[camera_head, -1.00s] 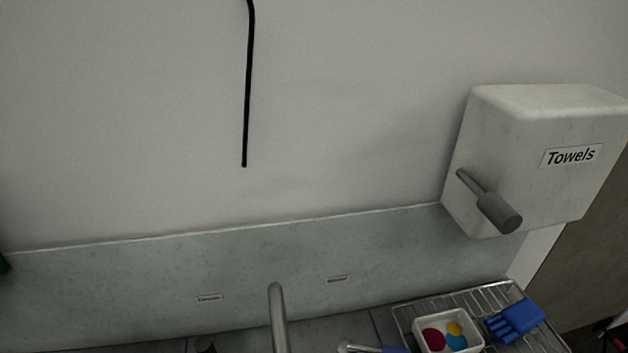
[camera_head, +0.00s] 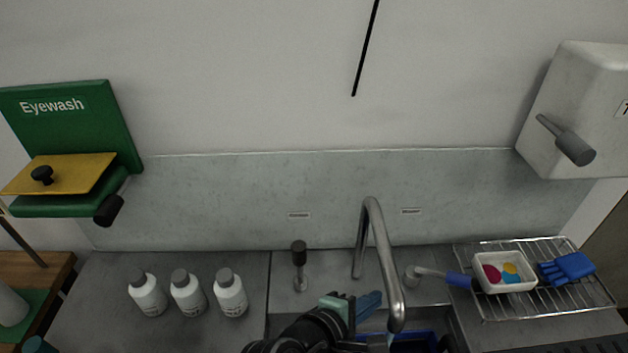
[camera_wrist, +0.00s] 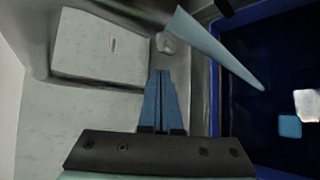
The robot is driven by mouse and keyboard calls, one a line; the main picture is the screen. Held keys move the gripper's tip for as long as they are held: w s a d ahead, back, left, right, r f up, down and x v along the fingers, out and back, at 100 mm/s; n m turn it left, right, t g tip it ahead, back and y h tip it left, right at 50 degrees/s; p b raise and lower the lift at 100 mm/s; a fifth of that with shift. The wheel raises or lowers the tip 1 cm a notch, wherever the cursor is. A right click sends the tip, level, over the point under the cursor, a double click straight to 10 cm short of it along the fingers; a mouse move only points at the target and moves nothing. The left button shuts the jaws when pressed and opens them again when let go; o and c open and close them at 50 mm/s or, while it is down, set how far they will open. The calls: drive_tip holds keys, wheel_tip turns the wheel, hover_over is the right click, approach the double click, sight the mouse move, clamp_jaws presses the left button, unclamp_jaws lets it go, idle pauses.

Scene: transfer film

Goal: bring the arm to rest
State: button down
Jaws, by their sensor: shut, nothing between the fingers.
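My gripper (camera_head: 374,299) shows at the bottom middle of the head view, left of the curved metal tap (camera_head: 375,240) and over the sink area. Its two blue fingers lie side by side, shut and empty. They also show in the wrist view (camera_wrist: 162,76), pointing up the picture beside a dark blue tray (camera_wrist: 215,90). Part of my dark arm shows below the gripper in the head view; the rest is out of the picture.
The tap stands close to my gripper. Three white bottles (camera_head: 188,292) stand on the counter at left, below the green eyewash station (camera_head: 75,125). A wire rack (camera_head: 540,303) at right holds a white tub (camera_head: 478,262) and a blue glove (camera_head: 568,267). A pale bar (camera_wrist: 220,50) crosses the wrist view.

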drive_tip(key=w+a+r+m+t+y, duration=0.25)
drive_tip(key=r+m, duration=0.25)
drive_tip(key=r, duration=0.5)
drive_tip(key=w+a+r+m+t+y, duration=0.25)
drive_tip(key=a+r+m+t, duration=0.2)
drive_tip(key=r, duration=0.45)
drive_tip(key=w+a+r+m+t+y, duration=0.1)
drive_tip(key=a+r+m+t+y, duration=0.3)
drive_tip(key=r, duration=0.6)
drive_tip(key=s+r+t, duration=0.4)
drive_tip(key=s+r, duration=0.2)
drive_tip(key=r, duration=0.6)
drive_tip(key=s+d+r+t, duration=0.1)
drive_tip(key=s+r+t, duration=0.3)
drive_tip(key=s+r, duration=0.3)
wheel_tip(320, 180, up, 6)
drive_tip(key=shift+d+f+m+h, duration=0.2)
drive_tip(key=shift+m+h, duration=0.1)
drive_tip(key=shift+m, duration=0.15)
